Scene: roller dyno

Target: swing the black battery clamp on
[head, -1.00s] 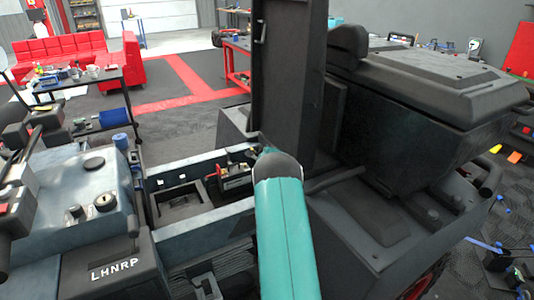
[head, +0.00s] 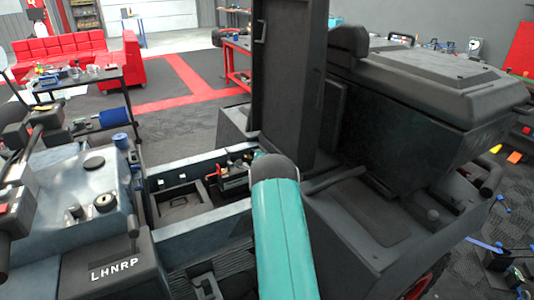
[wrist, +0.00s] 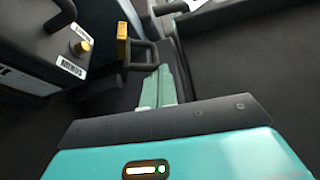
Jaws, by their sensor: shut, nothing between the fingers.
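The black battery (wrist: 35,45) shows at the upper left of the wrist view, with a brass post (wrist: 82,46) beside a MINUS label. The black battery clamp (wrist: 140,55) appears as a dark loop with a brass-coloured end (wrist: 123,42), standing to the right of the post and apart from it. My gripper (wrist: 161,74) is shut and empty, its teal fingertips just below the clamp's dark loop; I cannot tell whether they touch. In the head view the battery (head: 234,184) sits in the open bay, with a red part (head: 212,174) at its left.
The bay has a pale wall (head: 205,228) in front and an empty tray (head: 180,203) left of the battery. A tall dark upright panel (head: 285,85) stands close behind my arm. A dark housing (head: 430,110) fills the right side.

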